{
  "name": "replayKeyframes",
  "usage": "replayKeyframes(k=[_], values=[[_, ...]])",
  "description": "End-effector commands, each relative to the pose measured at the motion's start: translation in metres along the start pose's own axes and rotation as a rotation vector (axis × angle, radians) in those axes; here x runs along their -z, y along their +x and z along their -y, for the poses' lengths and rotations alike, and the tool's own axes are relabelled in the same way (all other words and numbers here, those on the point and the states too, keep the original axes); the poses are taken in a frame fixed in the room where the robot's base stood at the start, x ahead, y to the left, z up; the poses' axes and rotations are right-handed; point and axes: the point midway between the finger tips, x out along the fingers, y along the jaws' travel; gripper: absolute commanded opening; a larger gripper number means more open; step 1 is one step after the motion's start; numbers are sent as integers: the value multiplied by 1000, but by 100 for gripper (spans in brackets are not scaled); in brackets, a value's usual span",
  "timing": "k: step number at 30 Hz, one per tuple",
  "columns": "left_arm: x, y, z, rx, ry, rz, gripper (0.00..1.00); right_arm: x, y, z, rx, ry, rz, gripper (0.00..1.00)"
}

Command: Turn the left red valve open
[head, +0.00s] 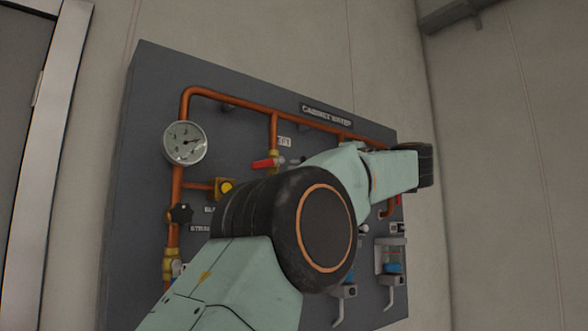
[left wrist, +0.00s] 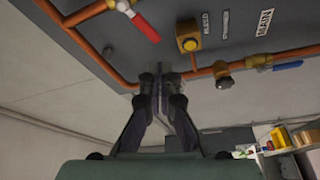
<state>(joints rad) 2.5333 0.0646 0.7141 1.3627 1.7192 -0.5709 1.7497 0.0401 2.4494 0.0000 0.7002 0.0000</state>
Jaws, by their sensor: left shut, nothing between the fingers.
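The left red valve has a red handle (head: 266,163) on a brass body, under a partly covered label ending in "EFT", on the dark panel. The handle points left, roughly across its vertical copper branch pipe. In the left wrist view the handle (left wrist: 146,28) is at the top. My left gripper (left wrist: 163,76) is shut and empty. Its fingers lie below the handle in that picture, with a visible gap between them. In the head view my left arm hides most of the gripper; small grey tips (head: 295,160) show just right of the handle.
A round gauge (head: 185,143), a yellow button (head: 226,188) and a black knob (head: 181,213) are on the panel's left. Copper pipe (head: 230,99) runs along its top. Blue-handled taps (head: 392,268) are at the lower right. A blue handle (left wrist: 288,65) is beside the "MAIN" label.

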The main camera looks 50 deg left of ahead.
Motion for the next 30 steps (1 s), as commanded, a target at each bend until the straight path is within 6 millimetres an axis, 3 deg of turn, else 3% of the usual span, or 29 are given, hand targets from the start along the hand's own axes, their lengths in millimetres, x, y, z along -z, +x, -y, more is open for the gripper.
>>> replayKeyframes(k=[11, 18, 22, 30], values=[[4, -1, 1, 1, -8, 0, 0, 0, 3, 0, 0, 0, 0, 0], [27, 10, 10, 0, -47, 1, 0, 0, 38, 0, 0, 0, 0, 0], [38, 18, 4, -59, 97, 26, 0, 0, 59, 0, 0, 0, 1, 0], [41, 23, -22, -200, 502, 37, 0, 0, 71, 0, 0, 0, 1, 0]])
